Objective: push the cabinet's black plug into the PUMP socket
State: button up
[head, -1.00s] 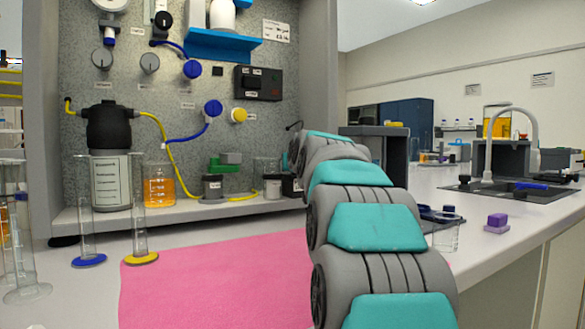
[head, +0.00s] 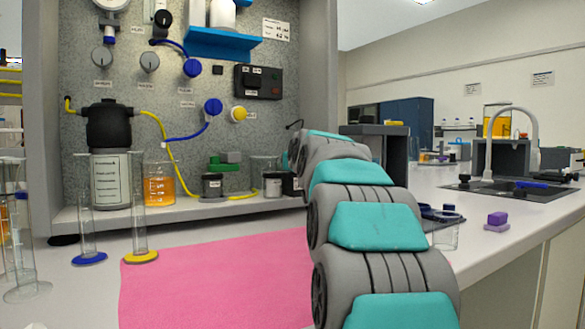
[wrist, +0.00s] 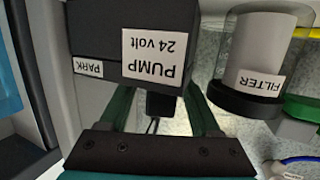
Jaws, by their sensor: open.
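In the wrist view a dark socket block (wrist: 125,32) fills the top middle, its labels upside down. One label reads PUMP 24 volt (wrist: 157,57) and a smaller one at its left reads PARK (wrist: 88,67). A small black piece, seemingly the black plug (wrist: 160,104), shows just below the block with a thin dark cord under it. My gripper (wrist: 160,95) is open, with one green finger on either side of this piece. The block hides the fingertips. I cannot tell whether the plug is seated. In the head view my arm hides the gripper and plug.
A clear vessel labelled FILTER (wrist: 258,60) stands close to the right of the block in the wrist view. In the head view the cabinet shelf holds an orange-filled beaker (head: 159,190).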

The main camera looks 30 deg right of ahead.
jog(key=v, duration=0.7)
jog(key=shift+s+a, duration=0.2)
jog(key=shift+s, duration=0.15)
